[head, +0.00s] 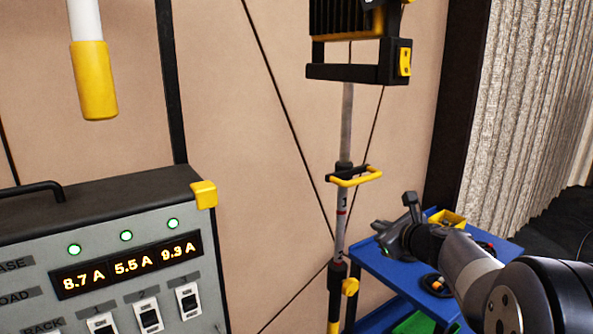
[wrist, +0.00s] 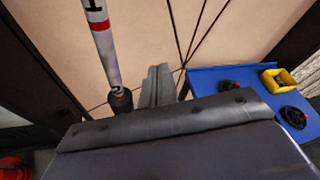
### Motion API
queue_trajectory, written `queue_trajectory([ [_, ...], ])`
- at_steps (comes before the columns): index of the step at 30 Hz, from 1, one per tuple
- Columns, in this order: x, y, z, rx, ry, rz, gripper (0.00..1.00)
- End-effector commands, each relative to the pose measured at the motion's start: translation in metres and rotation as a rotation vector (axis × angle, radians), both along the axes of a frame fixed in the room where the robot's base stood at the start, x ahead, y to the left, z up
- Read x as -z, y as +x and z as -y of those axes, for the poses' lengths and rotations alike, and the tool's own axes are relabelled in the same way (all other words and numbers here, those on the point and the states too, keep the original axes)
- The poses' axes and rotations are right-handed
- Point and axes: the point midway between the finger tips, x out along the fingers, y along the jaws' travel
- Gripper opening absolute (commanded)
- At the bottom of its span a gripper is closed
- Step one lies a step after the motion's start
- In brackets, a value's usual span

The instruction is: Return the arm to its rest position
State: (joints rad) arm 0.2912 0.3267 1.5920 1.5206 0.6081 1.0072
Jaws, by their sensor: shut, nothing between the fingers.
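My gripper (head: 382,232) is at the right in the head view, at the end of my arm, which reaches in from the lower right corner. It appears in front of the blue cart, close to the stand's pole in the picture. In the wrist view my gripper's fingers (wrist: 158,84) are together, with nothing between them. The grey gripper body fills the lower middle of that view and hides what lies behind it.
A power box (head: 100,235) at left shows 8.7 A, 5.5 A and 9.3 A under green lamps. A stand pole (head: 345,120) with a yellow handle (head: 355,178) rises mid-right. The blue cart (head: 375,262) carries a yellow bin (head: 447,217). A yellow-ended tube (head: 94,80) hangs upper left.

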Motion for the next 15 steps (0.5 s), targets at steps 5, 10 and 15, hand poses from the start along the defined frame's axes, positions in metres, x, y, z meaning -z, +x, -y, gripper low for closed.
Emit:
queue_trajectory([
  [5, 0.037, 0.004, 0.013, 0.004, 0.0, -0.001, 0.0],
  [10, 0.025, -0.022, 0.025, 0.003, -0.002, 0.004, 0.0],
  [15, 0.017, -0.046, 0.034, 0.004, -0.002, 0.003, 0.0],
])
